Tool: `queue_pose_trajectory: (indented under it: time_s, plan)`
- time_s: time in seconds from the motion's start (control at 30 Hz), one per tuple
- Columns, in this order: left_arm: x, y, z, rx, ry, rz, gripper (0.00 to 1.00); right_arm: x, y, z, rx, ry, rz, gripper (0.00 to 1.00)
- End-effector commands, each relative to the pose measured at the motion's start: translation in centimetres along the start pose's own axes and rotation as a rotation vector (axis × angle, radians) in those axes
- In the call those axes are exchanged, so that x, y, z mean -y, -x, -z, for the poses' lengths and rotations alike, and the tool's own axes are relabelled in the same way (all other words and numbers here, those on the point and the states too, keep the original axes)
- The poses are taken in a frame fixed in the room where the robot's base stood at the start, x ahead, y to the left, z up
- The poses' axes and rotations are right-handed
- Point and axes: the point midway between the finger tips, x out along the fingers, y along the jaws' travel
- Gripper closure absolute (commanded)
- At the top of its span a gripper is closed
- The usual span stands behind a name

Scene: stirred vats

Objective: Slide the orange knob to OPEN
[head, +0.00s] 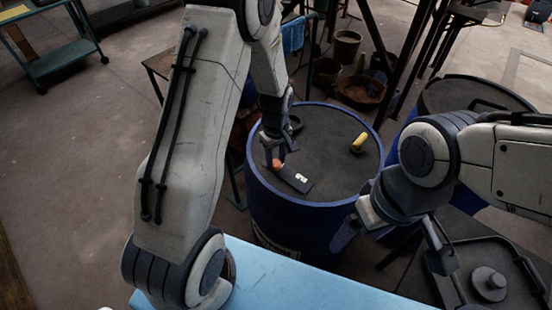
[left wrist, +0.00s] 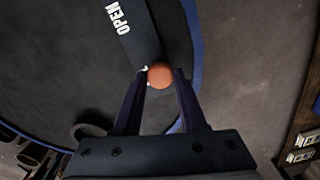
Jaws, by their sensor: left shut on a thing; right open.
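The orange knob (head: 277,163) stands on a dark slide plate (head: 291,178) on top of a blue vat (head: 319,216). In the left wrist view the knob (left wrist: 160,75) is round and sits between the fingertips. My left gripper (left wrist: 158,78) is shut on it. White lettering reading OPEN (left wrist: 117,17) lies on the plate beyond the knob. In the head view the left gripper (head: 274,153) reaches the vat from above. My right gripper (head: 391,252) is open and empty, to the right of the vat's front.
A yellow handle (head: 359,142) stands on the vat's lid at the right. A second dark-topped vat (head: 474,92) is behind my right arm. A light blue surface (head: 262,278) lies in front. A dark tray with a round lid (head: 488,284) is at lower right.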

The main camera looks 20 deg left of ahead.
Motion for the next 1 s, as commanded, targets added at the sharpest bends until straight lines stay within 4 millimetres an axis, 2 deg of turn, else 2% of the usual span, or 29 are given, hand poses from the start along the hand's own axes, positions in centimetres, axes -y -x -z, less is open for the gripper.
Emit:
queue_pose_trajectory:
  time_s: [0.6, 0.67, 0.9, 1.0]
  plan:
    - [-0.1, 0.1, -0.1, -0.001, -0.001, -0.001, 1.00, 0.0, 0.0, 0.0, 0.000, 0.000, 0.000, 0.17]
    - [-0.3, 0.1, -0.7, 0.000, -0.004, 0.000, 1.00, 0.0, 0.1, 0.0, 0.000, 0.000, 0.000, 0.17]
    - [-1.6, 0.2, -5.5, 0.000, -0.008, -0.001, 1.00, 0.0, 0.4, 0.0, 0.000, 0.000, 0.000, 0.17]
    - [-1.9, 0.1, -6.8, 0.000, -0.005, -0.001, 1.00, 0.0, 0.5, 0.0, 0.000, 0.000, 0.000, 0.17]
